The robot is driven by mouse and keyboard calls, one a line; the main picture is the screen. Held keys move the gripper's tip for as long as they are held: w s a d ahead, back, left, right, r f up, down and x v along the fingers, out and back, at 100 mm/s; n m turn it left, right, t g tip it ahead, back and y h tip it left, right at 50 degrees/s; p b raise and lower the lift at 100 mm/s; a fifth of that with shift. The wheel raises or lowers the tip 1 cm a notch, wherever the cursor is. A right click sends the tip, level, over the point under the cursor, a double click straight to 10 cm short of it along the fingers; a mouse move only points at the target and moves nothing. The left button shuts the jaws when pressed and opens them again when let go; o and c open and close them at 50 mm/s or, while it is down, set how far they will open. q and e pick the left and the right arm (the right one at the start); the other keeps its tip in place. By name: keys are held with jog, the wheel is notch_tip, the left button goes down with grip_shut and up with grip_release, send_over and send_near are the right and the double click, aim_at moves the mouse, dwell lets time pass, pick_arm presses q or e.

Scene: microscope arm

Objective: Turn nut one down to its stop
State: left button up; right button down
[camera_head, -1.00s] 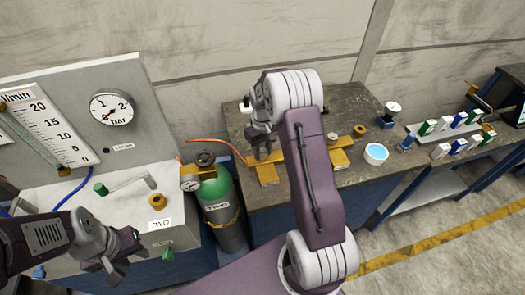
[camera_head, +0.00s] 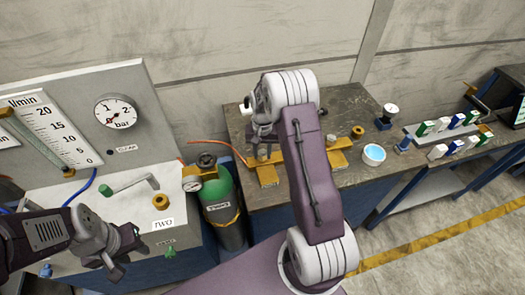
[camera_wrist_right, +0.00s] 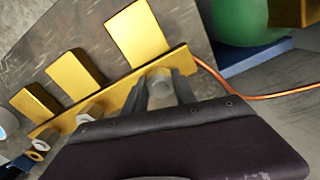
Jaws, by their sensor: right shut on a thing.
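A yellow bar with yellow feet (camera_head: 268,174) lies on the dark bench top and also fills the middle of the right wrist view (camera_wrist_right: 134,98). My right gripper (camera_wrist_right: 160,84) points down at the bar's end by the copper pipe. It is shut on a grey nut (camera_wrist_right: 160,74), with one finger on each side. In the head view my right gripper (camera_head: 262,148) is partly covered by its own arm. A second grey nut (camera_wrist_right: 87,113) sits further along the bar. No number shows on either nut. My left gripper (camera_head: 125,250) hangs over the pale cabinet at lower left; its jaw opening is unclear.
A copper pipe (camera_wrist_right: 265,97) runs from the bar's end towards a green cylinder (camera_head: 219,187). A brass ring (camera_head: 357,132) and a white bowl with blue contents (camera_head: 374,154) stand on the bench at right. A gauge panel (camera_head: 119,110) stands behind the left arm.

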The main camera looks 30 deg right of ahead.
aim_at(262, 153)
jog(key=shift+w+r+m+p, duration=0.15)
jog(key=shift+m+p, duration=0.15)
jog(key=shift+m, duration=1)
jog(key=c, duration=1.4)
grip_release()
jog(key=o, duration=0.4)
notch_tip(262, 153, up, 9)
jog(key=shift+r+b, duration=0.1)
jog(key=shift+b, duration=0.35)
